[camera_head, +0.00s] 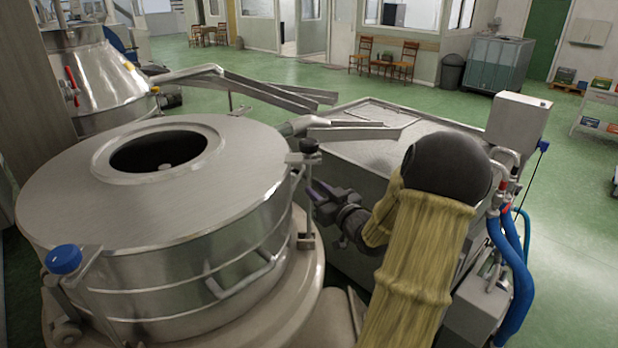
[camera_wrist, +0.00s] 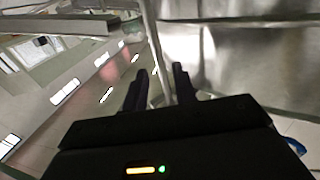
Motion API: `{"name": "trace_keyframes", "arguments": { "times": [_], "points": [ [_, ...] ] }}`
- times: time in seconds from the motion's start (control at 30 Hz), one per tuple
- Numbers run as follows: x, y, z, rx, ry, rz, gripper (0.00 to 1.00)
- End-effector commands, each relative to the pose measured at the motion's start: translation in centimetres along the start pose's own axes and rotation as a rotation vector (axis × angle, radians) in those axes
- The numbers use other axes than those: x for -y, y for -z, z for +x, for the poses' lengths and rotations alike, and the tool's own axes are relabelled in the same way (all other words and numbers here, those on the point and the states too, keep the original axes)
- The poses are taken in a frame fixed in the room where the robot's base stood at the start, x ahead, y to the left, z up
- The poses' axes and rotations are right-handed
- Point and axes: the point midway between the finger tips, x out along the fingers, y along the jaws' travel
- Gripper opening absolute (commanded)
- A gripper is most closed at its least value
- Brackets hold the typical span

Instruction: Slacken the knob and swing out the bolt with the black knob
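The black knob (camera_head: 309,146) sits upright on its bolt at the right rim of the round steel lid (camera_head: 215,165). The bolt's shank (camera_head: 306,225) runs down below it against the vessel's side. My gripper (camera_head: 314,196) is beside the shank, below the knob, reaching in from the right. In the wrist view, my gripper's two dark fingers (camera_wrist: 160,82) stand apart, with a thin metal rod (camera_wrist: 154,45) between them, probably the shank. I see no clear contact. The knob is not recognisable in the wrist view.
A blue knob (camera_head: 63,260) stands on the lid's left front rim. A bent handle (camera_head: 245,276) sticks out from the vessel's front. A steel trough (camera_head: 365,132) and machine lie behind my arm. Blue hoses (camera_head: 512,270) hang at the right. Green floor (camera_head: 330,70) is open beyond.

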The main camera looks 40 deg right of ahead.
Motion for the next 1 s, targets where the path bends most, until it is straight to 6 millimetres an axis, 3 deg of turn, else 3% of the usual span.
{"name": "trace_keyframes", "arguments": {
  "times": [0.1, 0.3, 0.63, 0.67, 0.8, 1.0],
  "points": [
    [0.1, 0.3, 2.2, 0.0, 0.003, 0.002, 0.28],
    [-0.1, 0.2, 4.6, -0.001, 0.0, 0.001, 0.28],
    [-0.1, 0.0, 5.0, 0.001, -0.002, -0.001, 0.28],
    [-0.1, 0.0, 5.0, 0.001, -0.002, -0.001, 0.26],
    [0.0, 0.0, 5.0, 0.0, -0.001, -0.001, 0.0],
    [0.0, 0.0, 5.0, 0.0, 0.0, -0.001, 0.0]
  ]
}}
